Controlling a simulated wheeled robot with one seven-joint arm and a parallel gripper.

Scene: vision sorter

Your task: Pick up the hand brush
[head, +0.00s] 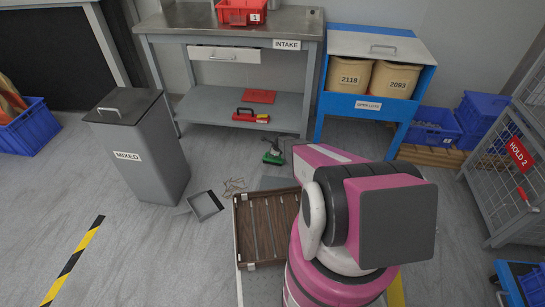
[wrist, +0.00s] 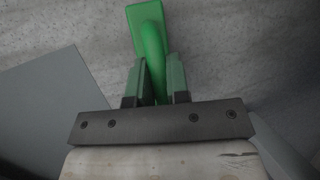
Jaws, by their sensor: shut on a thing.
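The hand brush (head: 273,156) is green and dark. It shows on or near the grey floor below the intake table. In the wrist view the green hand brush (wrist: 148,35) runs up between the fingers, with its wider end at the top. My gripper (wrist: 156,66) is shut on its narrower green part, one finger on each side. I cannot tell whether the brush touches the floor.
Open floor lies at the left front.

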